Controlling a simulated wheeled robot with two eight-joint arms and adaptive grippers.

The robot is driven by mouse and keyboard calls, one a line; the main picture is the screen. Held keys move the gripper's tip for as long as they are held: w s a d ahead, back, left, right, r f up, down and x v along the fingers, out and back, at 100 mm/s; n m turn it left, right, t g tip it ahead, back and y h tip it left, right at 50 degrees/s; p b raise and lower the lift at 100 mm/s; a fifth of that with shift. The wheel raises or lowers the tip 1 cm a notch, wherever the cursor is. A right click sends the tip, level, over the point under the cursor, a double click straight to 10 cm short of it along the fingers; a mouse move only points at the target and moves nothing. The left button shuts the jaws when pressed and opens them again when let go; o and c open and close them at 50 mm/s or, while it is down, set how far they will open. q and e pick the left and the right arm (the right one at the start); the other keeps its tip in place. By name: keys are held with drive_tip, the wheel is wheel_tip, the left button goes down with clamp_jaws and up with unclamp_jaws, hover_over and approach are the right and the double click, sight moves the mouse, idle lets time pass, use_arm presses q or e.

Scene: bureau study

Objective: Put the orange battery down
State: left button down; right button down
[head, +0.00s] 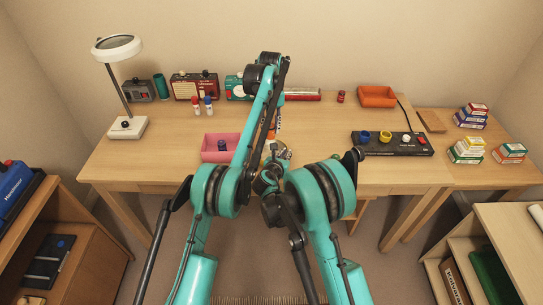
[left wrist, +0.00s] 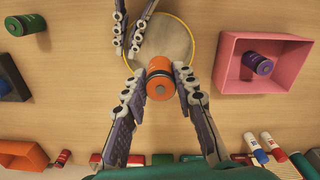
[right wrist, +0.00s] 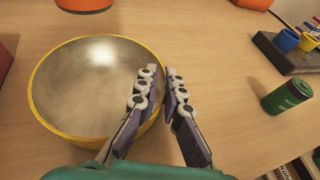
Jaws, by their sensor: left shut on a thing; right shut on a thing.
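The orange battery (left wrist: 160,82) is between the fingers of my left gripper (left wrist: 162,88), which is shut on it. It is seen almost end-on, beside the yellow-rimmed metal bowl (left wrist: 175,40); I cannot tell whether it touches the table. In the head view my left arm mostly hides this spot. My right gripper (right wrist: 160,85) is shut on the rim of the bowl (right wrist: 75,90), at the bowl's right side in the right wrist view. Its fingers (left wrist: 128,38) also show at the top left in the left wrist view.
A pink tray (head: 208,155) holding a purple battery (left wrist: 258,63) stands left of the bowl in the head view. A green battery (right wrist: 287,95) stands to the right of the bowl. A black block with coloured cups (head: 393,149) and an orange tray (head: 378,97) are further right.

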use_arm(q)
drive_tip(key=shift+d+f, duration=0.15)
drive_tip(key=shift+f, duration=0.1)
wheel_tip(320, 180, down, 9)
drive_tip(key=shift+f, duration=0.15)
drive_tip(key=c, duration=1.5)
unclamp_jaws()
drive_tip(key=shift+f, duration=0.1)
